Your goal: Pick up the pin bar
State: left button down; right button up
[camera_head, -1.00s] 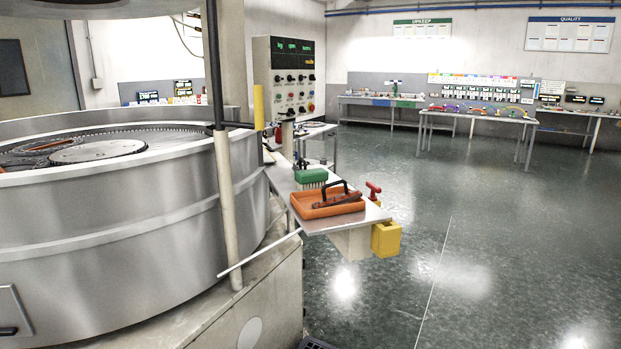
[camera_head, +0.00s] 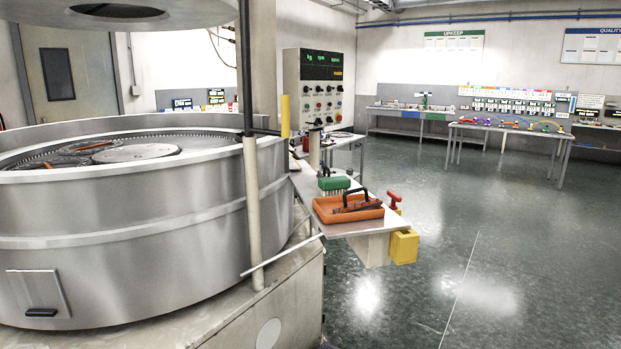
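No thing in view is clearly marked as the pin bar. A green block (camera_head: 334,183) with thin upright teeth or pins below it sits on the narrow side shelf (camera_head: 345,229) beside the big round machine; it may be the pin bar, but it is too small to tell. In front of it on the shelf lies an orange tray (camera_head: 322,211) holding a dark brownish tool (camera_head: 358,206) with a black arched handle. Neither of my grippers shows in the view.
The large steel lapping machine (camera_head: 150,240) fills the left. A yellow box (camera_head: 404,246) and red-handled part (camera_head: 394,201) are at the shelf's right end. A control panel (camera_head: 325,90) stands behind. Floor at right is clear.

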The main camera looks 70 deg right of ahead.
aim_at(320, 176)
jog(key=k+l, duration=0.1)
jog(key=l, duration=0.3)
jog(key=k+l, duration=0.1)
jog(key=l, duration=0.25)
jog(key=k+l, duration=0.1)
jog(key=l, duration=0.3)
jog(key=k+l, duration=0.15)
jog(key=l, duration=0.25)
jog(key=k+l, duration=0.1)
jog(key=l, duration=0.3)
jog(key=k+l, duration=0.1)
jog(key=l, duration=0.25)
jog(key=k+l, duration=0.1)
jog(key=l, duration=0.3)
jog(key=u, duration=0.05)
